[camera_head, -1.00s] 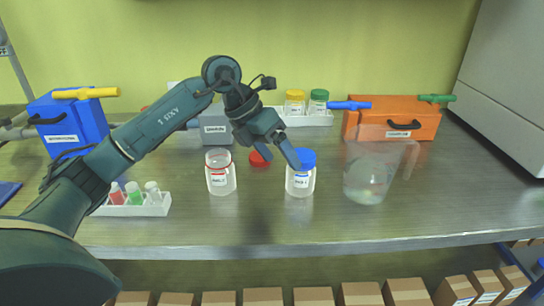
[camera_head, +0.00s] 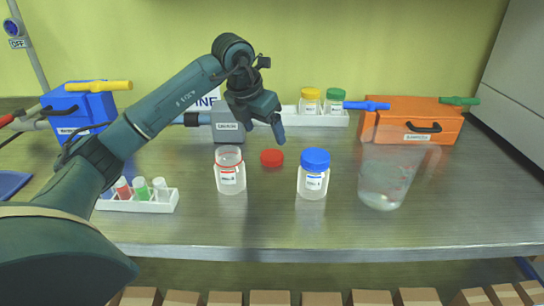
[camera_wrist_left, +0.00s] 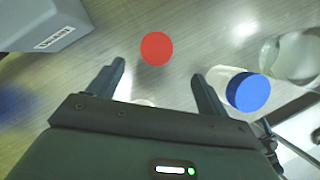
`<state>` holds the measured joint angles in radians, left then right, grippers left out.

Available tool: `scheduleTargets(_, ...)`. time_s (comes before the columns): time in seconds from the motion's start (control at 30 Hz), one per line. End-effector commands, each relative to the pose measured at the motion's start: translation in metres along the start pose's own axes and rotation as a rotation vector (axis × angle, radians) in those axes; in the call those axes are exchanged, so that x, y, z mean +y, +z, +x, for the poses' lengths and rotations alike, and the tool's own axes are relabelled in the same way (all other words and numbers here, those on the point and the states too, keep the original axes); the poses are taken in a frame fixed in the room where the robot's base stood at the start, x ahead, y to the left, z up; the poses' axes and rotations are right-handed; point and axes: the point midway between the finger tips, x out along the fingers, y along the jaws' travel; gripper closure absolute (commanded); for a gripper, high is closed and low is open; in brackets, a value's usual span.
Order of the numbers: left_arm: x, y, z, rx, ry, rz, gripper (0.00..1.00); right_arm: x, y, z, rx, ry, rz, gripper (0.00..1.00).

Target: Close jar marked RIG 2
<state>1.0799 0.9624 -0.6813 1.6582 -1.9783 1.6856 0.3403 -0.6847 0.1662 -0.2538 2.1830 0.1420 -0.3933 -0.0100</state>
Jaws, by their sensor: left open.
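An open clear jar (camera_head: 230,175) with a red ring at its neck stands upright on the bench; its label is too small to read surely. A red lid (camera_head: 271,158) lies flat on the bench behind and right of it. A second jar (camera_head: 312,185) wears a blue lid (camera_head: 315,160). My left gripper (camera_head: 278,132) is open and empty above and behind the red lid. In the left wrist view, the red lid (camera_wrist_left: 157,48) shows just beyond and between the fingertips (camera_wrist_left: 158,70), apart from them. The blue lid (camera_wrist_left: 248,92) is to their right. My right gripper is out of view.
A clear pitcher (camera_head: 385,185) stands right of the blue-lidded jar. A white rack (camera_head: 145,204) with small vials is front left. A white tray (camera_head: 330,118) with two jars, a grey box (camera_head: 228,124), and orange (camera_head: 425,120) and blue (camera_head: 75,112) boxes stand behind.

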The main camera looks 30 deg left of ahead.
Motion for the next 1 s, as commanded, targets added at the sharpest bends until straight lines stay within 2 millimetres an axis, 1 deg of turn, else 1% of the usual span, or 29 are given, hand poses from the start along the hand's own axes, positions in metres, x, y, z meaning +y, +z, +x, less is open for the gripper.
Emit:
scheduleTargets(0.03, -0.001, -0.001, 0.010, 0.004, -0.001, 0.000, 0.22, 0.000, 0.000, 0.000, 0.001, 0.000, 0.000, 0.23)
scheduleTargets(0.1, 0.000, -0.001, 0.021, 0.003, -0.001, -0.001, 0.22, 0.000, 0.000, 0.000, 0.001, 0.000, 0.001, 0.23)
scheduleTargets(0.2, 0.000, 0.000, 0.030, 0.000, -0.001, -0.001, 0.22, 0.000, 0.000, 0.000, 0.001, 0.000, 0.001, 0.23)
scheduleTargets(0.3, 0.000, 0.000, 0.034, 0.000, -0.001, 0.000, 0.22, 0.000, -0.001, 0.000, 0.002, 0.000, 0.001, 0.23)
scheduleTargets(0.57, 0.000, 0.000, 0.034, -0.001, -0.001, 0.000, 0.22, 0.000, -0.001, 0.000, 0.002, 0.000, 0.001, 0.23)
scheduleTargets(0.63, 0.001, -0.001, 0.037, 0.001, -0.001, 0.000, 0.22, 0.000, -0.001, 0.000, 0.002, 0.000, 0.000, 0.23)
scheduleTargets(0.9, 0.005, -0.004, 0.075, 0.002, -0.001, 0.000, 0.22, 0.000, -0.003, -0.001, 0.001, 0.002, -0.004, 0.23)
scheduleTargets(1.0, 0.005, -0.004, 0.084, 0.000, -0.002, 0.001, 0.22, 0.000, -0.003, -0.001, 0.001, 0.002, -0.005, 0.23)
